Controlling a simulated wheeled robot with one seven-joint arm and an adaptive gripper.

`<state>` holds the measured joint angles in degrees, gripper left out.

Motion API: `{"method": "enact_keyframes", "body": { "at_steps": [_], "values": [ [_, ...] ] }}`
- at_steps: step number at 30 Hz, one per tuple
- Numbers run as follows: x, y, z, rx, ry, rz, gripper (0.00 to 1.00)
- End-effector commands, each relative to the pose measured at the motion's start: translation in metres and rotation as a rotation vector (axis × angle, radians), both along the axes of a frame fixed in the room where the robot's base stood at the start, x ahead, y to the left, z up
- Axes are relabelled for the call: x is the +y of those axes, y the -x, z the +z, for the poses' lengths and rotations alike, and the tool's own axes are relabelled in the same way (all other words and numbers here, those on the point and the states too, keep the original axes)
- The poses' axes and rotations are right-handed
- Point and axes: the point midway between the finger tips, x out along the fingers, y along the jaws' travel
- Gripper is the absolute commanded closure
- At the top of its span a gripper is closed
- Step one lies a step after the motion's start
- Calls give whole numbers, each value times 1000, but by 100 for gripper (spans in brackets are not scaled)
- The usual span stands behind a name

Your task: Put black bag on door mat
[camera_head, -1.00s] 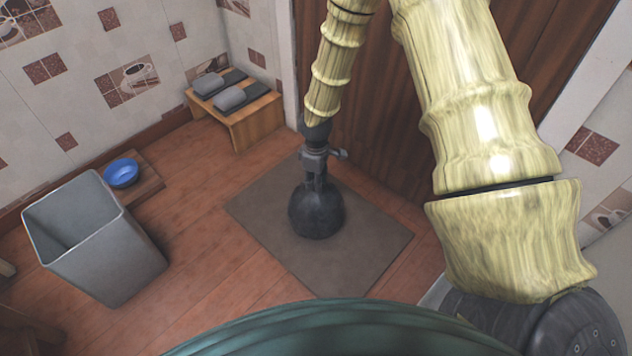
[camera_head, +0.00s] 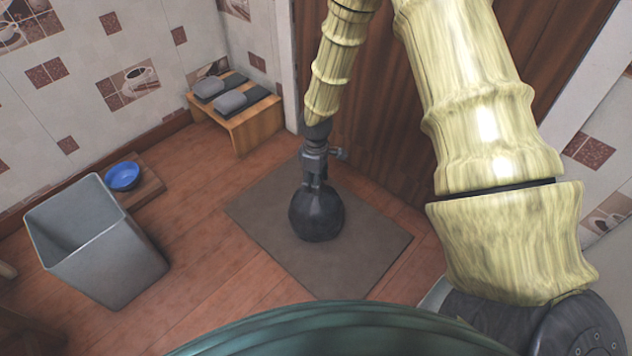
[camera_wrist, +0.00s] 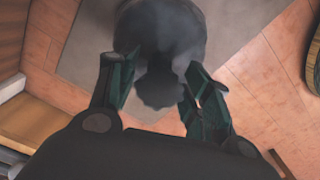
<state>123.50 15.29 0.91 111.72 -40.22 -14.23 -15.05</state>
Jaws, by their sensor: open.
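The black bag (camera_head: 317,214) is a dark rounded bundle with a gathered neck. It rests on the grey-brown door mat (camera_head: 368,258), near its middle. My gripper (camera_head: 313,178) is directly above the bag, and its fingers are hard to make out in the head view. In the wrist view my gripper (camera_wrist: 152,92) is open, with one finger on each side of the neck of the bag (camera_wrist: 165,35). I cannot tell whether either finger touches it. The mat (camera_wrist: 92,38) also shows around the bag there.
A grey bin (camera_head: 95,250) stands at the left, near a blue bowl (camera_head: 122,176) on a low board. A small wooden bench (camera_head: 243,128) with grey slippers stands by the wall. A brown door (camera_head: 400,130) is behind the mat. Wooden floor between bin and mat is clear.

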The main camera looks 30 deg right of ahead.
Motion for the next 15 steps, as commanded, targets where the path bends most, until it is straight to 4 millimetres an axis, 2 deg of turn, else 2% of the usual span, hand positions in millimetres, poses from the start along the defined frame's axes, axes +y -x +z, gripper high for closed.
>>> {"method": "enact_keyframes", "body": {
  "at_steps": [1, 3, 9, 15],
  "values": [
    [0, -1, 15, -1, 0, 0, 51],
    [0, -1, 28, -1, 0, -1, 51],
    [0, -1, 63, -2, -1, -1, 51],
    [0, -1, 91, -1, 0, -2, 51]
  ]
}}
